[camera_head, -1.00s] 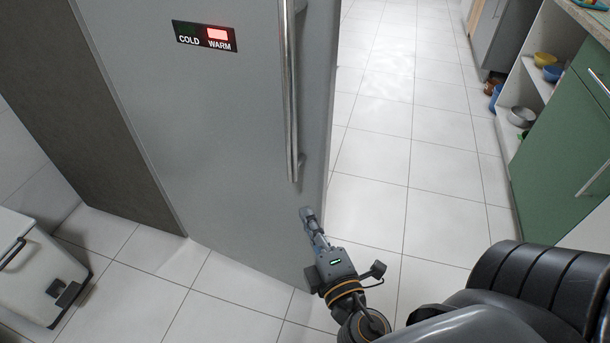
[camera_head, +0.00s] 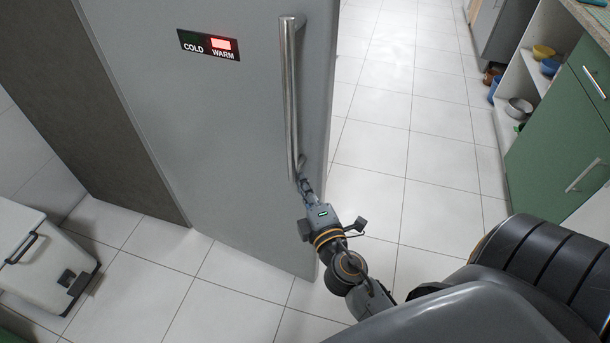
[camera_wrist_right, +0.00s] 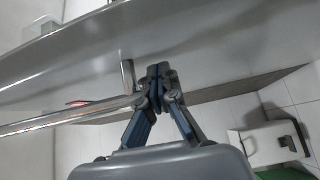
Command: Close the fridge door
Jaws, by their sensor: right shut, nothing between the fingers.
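The grey fridge door (camera_head: 215,130) fills the left middle of the head view. It carries a vertical metal handle (camera_head: 291,95) near its right edge and a COLD/WARM panel (camera_head: 209,45) with WARM lit red. The door looks ajar, though how far I cannot tell. My right gripper (camera_head: 304,184) is at the handle's lower end, close to the door face. In the right wrist view its fingers (camera_wrist_right: 158,85) are closed together with nothing between them, beside the handle (camera_wrist_right: 75,114); contact with the door is not clear. My left gripper is not in view.
A white bin (camera_head: 40,262) stands on the tiled floor at the lower left. A green cabinet (camera_head: 560,135) and a white shelf with bowls (camera_head: 518,108) stand at the right. The tiled floor (camera_head: 385,150) between fridge and cabinet is clear.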

